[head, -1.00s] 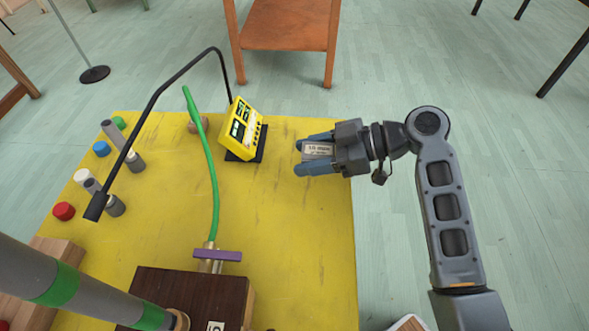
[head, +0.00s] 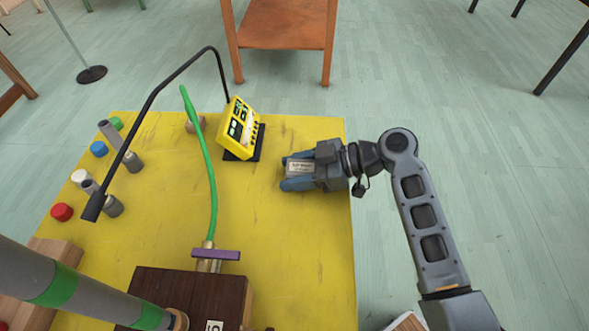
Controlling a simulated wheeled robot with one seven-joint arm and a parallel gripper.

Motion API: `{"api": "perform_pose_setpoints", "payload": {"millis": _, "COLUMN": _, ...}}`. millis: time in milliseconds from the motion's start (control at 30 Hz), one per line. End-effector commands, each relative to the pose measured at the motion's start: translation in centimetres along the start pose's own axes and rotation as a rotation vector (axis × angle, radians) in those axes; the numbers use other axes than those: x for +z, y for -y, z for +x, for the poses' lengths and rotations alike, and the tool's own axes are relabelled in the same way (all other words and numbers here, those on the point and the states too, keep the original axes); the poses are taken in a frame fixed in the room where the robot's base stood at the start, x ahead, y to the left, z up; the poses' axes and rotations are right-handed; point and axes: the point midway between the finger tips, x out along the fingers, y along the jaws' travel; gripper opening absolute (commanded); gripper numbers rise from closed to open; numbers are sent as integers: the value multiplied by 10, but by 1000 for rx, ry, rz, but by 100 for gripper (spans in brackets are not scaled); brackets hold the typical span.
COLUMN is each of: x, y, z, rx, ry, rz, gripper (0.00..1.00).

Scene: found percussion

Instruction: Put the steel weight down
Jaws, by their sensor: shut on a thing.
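The steel weight (head: 299,169) is a small grey block with a printed label, held between the two blue-grey fingers of my gripper (head: 292,171). My gripper is shut on it over the right part of the yellow table (head: 290,235), pointing left. The weight's far sides are hidden by the fingers. I cannot tell whether the weight touches the table or hangs just above it.
A yellow meter (head: 240,130) on a black stand is just up and left of my gripper. A green tube (head: 211,190), a black bent rod (head: 150,105) and a dark wooden box (head: 190,292) stand further left. The table right of the tube is mostly clear.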

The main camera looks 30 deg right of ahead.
Motion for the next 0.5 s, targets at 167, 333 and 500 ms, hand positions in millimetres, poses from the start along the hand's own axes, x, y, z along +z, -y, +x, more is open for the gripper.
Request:
{"api": "perform_pose_setpoints", "payload": {"millis": 167, "x": 0, "y": 0, "z": 0, "rx": 0, "ry": 0, "rz": 0, "gripper": 68}}
{"api": "perform_pose_setpoints", "payload": {"millis": 333, "x": 0, "y": 0, "z": 0, "rx": 0, "ry": 0, "rz": 0, "gripper": 78}}
{"api": "perform_pose_setpoints", "payload": {"millis": 500, "x": 0, "y": 0, "z": 0, "rx": 0, "ry": 0, "rz": 0, "gripper": 78}}
